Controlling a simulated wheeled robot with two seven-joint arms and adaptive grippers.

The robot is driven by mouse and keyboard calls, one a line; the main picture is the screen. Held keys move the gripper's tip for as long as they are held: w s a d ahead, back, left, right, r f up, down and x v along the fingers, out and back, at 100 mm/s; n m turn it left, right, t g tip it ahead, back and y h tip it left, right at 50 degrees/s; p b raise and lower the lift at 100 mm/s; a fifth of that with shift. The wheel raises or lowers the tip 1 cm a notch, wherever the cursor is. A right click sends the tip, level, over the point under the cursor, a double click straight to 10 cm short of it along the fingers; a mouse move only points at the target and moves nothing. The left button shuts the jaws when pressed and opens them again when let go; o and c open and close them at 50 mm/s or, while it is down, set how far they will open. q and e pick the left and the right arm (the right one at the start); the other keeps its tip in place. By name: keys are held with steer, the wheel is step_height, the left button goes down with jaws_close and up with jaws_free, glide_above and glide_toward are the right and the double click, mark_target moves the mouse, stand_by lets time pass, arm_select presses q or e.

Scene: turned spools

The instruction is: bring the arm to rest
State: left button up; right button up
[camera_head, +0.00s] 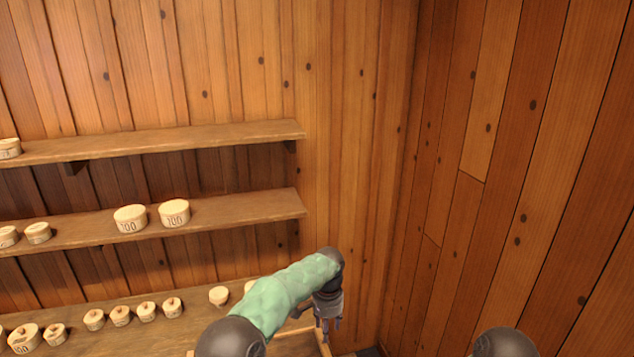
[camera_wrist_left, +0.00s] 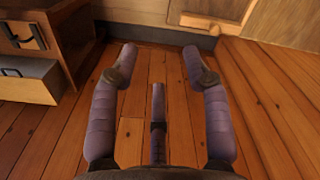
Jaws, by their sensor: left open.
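My left arm comes into the head view in green, and its gripper (camera_head: 326,322) hangs down past the right end of the lowest shelf. In the left wrist view my left gripper (camera_wrist_left: 157,68) has its purple fingers spread apart, with nothing between them. It points down at bare wooden floor (camera_wrist_left: 140,110). My right gripper does not show; only a dark rounded part of mine is at the bottom right of the head view.
Wooden shelves hold pale round spools, such as one on the middle shelf (camera_head: 174,213) and several on the lowest. Panelled walls meet in a corner to the right. The wrist view shows a drawer cabinet (camera_wrist_left: 42,35) at the left and a wooden box (camera_wrist_left: 212,12) at the top.

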arm_select(q)
steer(key=s+a+f+n+h, duration=0.1)
steer(key=s+a+f, duration=0.25)
steer(key=f, duration=0.35)
steer(key=s+a+f+n+g+h, duration=0.1)
steer(key=s+a+f+n, duration=0.1)
steer(key=s+f, duration=0.45)
steer(key=s+a+f+n+h, duration=0.1)
steer(key=s+a+f, duration=0.1)
steer(key=f, duration=0.7)
steer(key=s+a+f+n, duration=0.2)
steer(key=s, duration=0.6)
steer(key=s+a+f+n+t+h, duration=0.1)
steer(key=s+a+f+n, duration=0.15)
steer(key=s, duration=0.65)
steer(key=s+a+f+n, duration=0.1)
steer(key=s+a+n, duration=0.1)
steer(key=s, duration=0.6)
step_height(320, 180, down, 15)
steer(key=w+d+b, duration=0.1)
steer(key=b, duration=1.5)
steer(key=shift+d+r, duration=0.15)
steer(key=shift+d, duration=0.05)
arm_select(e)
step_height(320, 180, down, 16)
arm_select(q)
steer(key=shift+m, duration=0.25)
